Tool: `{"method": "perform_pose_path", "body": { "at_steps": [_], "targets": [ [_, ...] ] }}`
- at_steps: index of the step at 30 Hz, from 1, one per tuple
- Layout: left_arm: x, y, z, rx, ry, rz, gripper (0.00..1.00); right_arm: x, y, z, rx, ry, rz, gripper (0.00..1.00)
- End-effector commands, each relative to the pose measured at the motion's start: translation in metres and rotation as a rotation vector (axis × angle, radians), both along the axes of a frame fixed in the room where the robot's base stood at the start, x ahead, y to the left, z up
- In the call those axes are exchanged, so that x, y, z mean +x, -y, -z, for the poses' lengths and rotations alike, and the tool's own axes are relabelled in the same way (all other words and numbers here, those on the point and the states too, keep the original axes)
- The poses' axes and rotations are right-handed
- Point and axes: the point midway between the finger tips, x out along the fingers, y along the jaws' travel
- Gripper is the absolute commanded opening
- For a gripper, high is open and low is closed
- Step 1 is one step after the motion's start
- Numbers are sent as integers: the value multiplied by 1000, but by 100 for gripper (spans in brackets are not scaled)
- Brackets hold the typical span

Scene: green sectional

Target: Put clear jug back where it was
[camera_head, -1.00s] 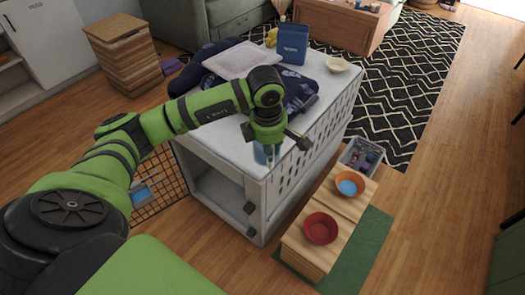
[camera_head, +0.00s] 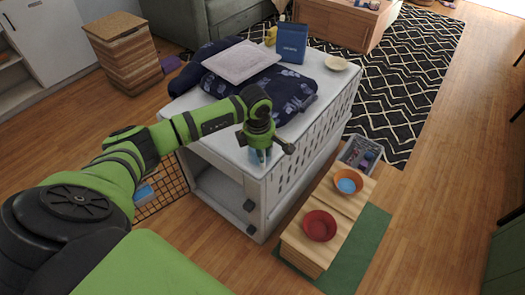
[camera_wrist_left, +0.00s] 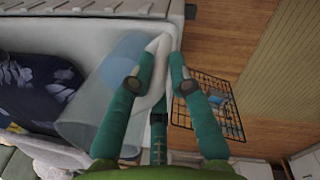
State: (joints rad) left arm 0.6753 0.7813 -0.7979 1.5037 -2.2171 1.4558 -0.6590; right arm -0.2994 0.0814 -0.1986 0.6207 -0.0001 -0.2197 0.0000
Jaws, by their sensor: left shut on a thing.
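The clear jug (camera_wrist_left: 88,112) is see-through and bluish, with a pale handle (camera_wrist_left: 161,50). In the left wrist view my left gripper (camera_wrist_left: 160,86) has its two green fingers on either side of the handle and is shut on it. In the head view my left gripper (camera_head: 260,150) points down at the front edge of the white crate's top (camera_head: 225,135). Only a small bluish bit of the jug shows there, mostly hidden by the gripper. I cannot tell whether the jug touches the crate top. My right gripper is not in view.
A dark blue patterned cushion (camera_head: 285,95), a pale folded pad (camera_head: 240,62), a blue bag (camera_head: 292,42) and a cream bowl (camera_head: 336,63) are on the crate. A wooden stand with a red bowl (camera_head: 320,226) and an orange bowl (camera_head: 347,183) is to the right.

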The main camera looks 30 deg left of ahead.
Motion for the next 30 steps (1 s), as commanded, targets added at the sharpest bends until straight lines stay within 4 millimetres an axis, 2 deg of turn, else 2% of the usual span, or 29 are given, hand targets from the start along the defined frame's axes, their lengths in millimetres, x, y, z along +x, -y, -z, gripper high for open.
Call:
{"method": "perform_pose_path", "body": {
  "at_steps": [3, 4, 5, 6, 14, 19, 23, 30],
  "targets": [
    [1, 0, 2, 0, 4, 0, 0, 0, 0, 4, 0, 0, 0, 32],
    [0, 0, 2, 0, 0, -1, 28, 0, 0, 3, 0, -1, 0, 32],
    [0, 0, 2, 0, 0, -1, 40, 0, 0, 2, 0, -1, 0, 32],
    [0, 0, 2, 0, 0, -1, 44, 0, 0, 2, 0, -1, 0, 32],
    [0, 0, 2, 0, 0, -1, 44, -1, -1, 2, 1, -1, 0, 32],
    [0, -1, -6, 0, 2, -1, 44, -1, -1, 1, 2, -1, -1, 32],
    [-2, -1, -28, 2, 6, 1, 44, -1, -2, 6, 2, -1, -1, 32],
    [-9, -1, -80, 1, 6, 1, 44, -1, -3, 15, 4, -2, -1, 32]
  ]
}}
